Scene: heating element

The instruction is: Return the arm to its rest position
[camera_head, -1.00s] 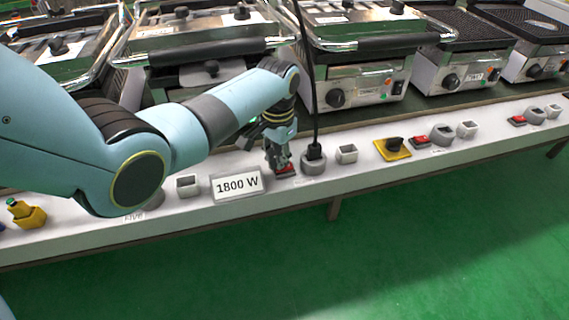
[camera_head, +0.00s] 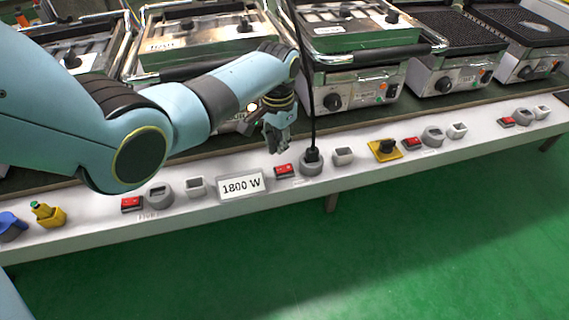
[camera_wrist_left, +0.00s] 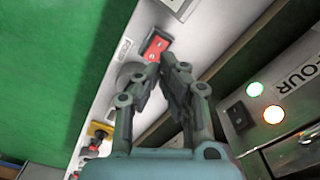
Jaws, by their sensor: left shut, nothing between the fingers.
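My left arm reaches in from the left in the head view, and its gripper (camera_head: 277,148) is above the white shelf, just behind and left of a red switch (camera_head: 284,171). The fingers are shut and empty. In the left wrist view the gripper (camera_wrist_left: 172,62) points toward the same red switch (camera_wrist_left: 155,47), with a gap that I cannot measure. Beside the switch stand a sign reading "1800 W" (camera_head: 241,185) and a grey socket (camera_head: 318,166) with a black plug and cord. My right gripper is not in view.
Several contact grills (camera_head: 352,85) stand on the counter behind the shelf. In the wrist view, a grill front shows a lit green lamp (camera_wrist_left: 255,89) and an orange-white lamp (camera_wrist_left: 274,114). The green floor in front is clear.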

